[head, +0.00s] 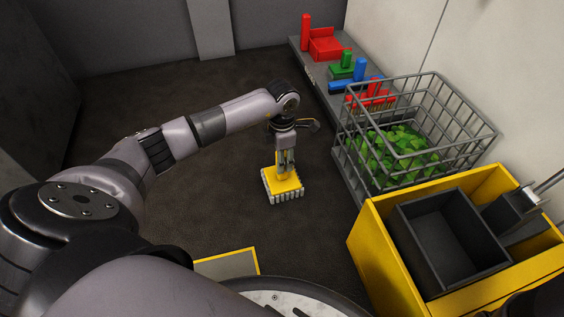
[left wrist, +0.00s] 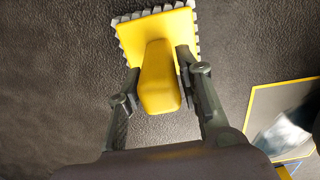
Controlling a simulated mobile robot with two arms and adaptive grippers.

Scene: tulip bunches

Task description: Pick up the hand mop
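The hand mop (head: 283,184) has a square yellow head with a whitish fringe and a yellow handle. It appears to rest on the dark floor in the middle of the head view. My left gripper (head: 286,163) is down over it, pointing at the floor. In the left wrist view the mop's handle (left wrist: 159,82) lies between the two fingers of my left gripper (left wrist: 158,75). My right gripper is not in view.
A grey wire basket (head: 341,140) with green pieces stands to the right. A yellow cart (head: 366,240) with a dark bin (head: 420,255) is in front of it. A low grey shelf (head: 318,82) along the wall holds red, green and blue items. Floor left of the mop is clear.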

